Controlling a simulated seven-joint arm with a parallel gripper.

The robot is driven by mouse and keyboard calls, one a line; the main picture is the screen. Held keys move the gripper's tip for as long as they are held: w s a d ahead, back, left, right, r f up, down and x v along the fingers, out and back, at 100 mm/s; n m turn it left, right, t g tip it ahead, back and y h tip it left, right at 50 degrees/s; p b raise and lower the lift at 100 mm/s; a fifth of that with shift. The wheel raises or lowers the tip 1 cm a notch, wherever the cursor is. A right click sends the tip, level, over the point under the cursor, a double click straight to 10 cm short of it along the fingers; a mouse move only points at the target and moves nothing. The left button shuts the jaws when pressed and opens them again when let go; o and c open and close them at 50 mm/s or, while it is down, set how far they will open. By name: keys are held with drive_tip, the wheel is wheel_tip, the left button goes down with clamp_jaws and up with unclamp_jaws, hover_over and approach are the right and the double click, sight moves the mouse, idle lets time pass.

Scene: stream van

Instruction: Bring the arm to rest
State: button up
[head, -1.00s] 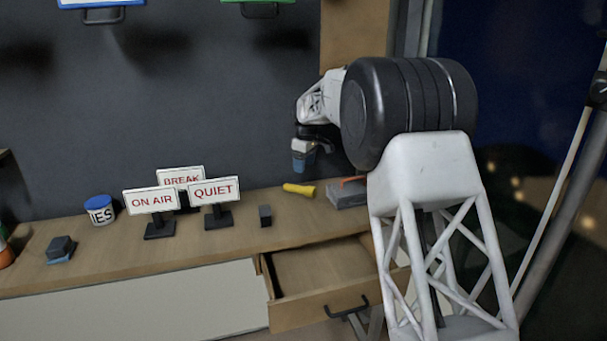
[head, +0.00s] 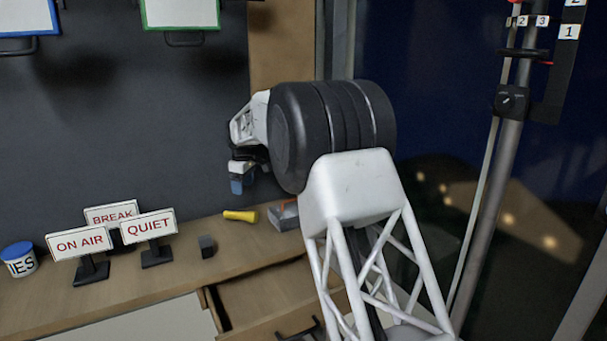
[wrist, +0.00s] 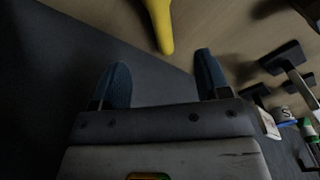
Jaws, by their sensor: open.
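My arm rises at the right of the middle in the head view, bent over at a thick black joint. My gripper (head: 241,184) hangs from its far end, above the back of the wooden counter (head: 190,278). In the wrist view my gripper (wrist: 158,85) shows two blue fingertips spread apart, with nothing between them. A yellow object (wrist: 158,22) lies on the counter beyond the fingertips. It also shows in the head view (head: 240,215), below my gripper and apart from it.
Signs reading ON AIR (head: 80,243), BREAK (head: 110,213) and QUIET (head: 148,226) stand on the counter. A dark block (head: 207,246), a grey box (head: 285,216) and a blue-lidded tin (head: 20,260) stand there too. A drawer (head: 262,302) is open at the front. A pole (head: 490,200) rises at right.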

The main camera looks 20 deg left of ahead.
drive_tip(key=s+d+r+m, duration=0.35)
drive_tip(key=s+d, duration=0.55)
drive_tip(key=d, duration=0.6)
drive_tip(key=s+d+r+m+t, duration=0.1)
drive_tip(key=s+d+r+m, duration=0.4)
drive_tip(key=d, duration=1)
drive_tip(key=s+d+r+m, duration=0.2)
drive_tip(key=s+d+r, duration=0.2)
drive_tip(key=s+d, duration=0.95)
drive_tip(key=s+d+f+m, duration=0.4)
drive_tip(key=s+d, duration=0.7)
drive_tip(key=s, duration=0.2)
drive_tip(key=s+d+f+m+t, duration=0.1)
drive_tip(key=s+d+f+m, duration=0.2)
drive_tip(key=s+d, duration=0.9)
drive_tip(key=shift+s+f+m+t+h, duration=0.35)
drive_tip(key=shift+s+f, duration=0.5)
drive_tip(key=shift+s, duration=0.3)
